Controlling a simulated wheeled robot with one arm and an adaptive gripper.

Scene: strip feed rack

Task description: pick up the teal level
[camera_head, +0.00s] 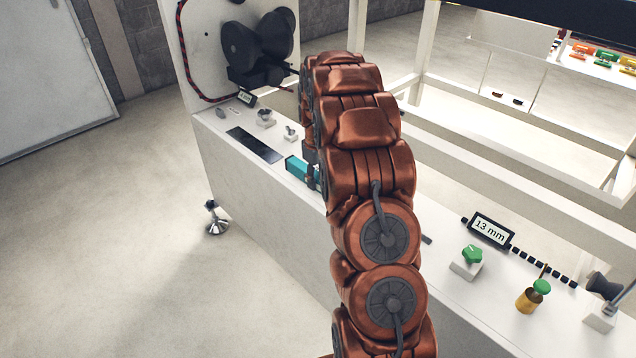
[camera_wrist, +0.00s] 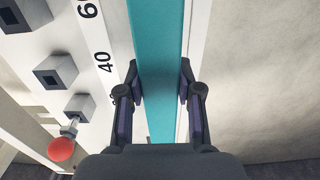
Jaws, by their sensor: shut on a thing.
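The teal level (camera_wrist: 157,50) runs lengthwise up the middle of the wrist view, between the two fingers of my gripper (camera_wrist: 160,85). The fingers are shut on its long sides. In the head view, one end of the teal level (camera_head: 296,168) shows at the left of my arm, at the front edge of the white bench top. My arm hides the rest of it and most of the gripper there. I cannot tell whether the level touches the bench.
The white bench (camera_head: 285,210) carries a dark flat panel (camera_head: 254,144), a "13 mm" display (camera_head: 490,231), a green knob (camera_head: 473,253) and a brass part with a green top (camera_head: 533,296). A red ball knob (camera_wrist: 61,149) and a numbered scale (camera_wrist: 104,62) show in the wrist view.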

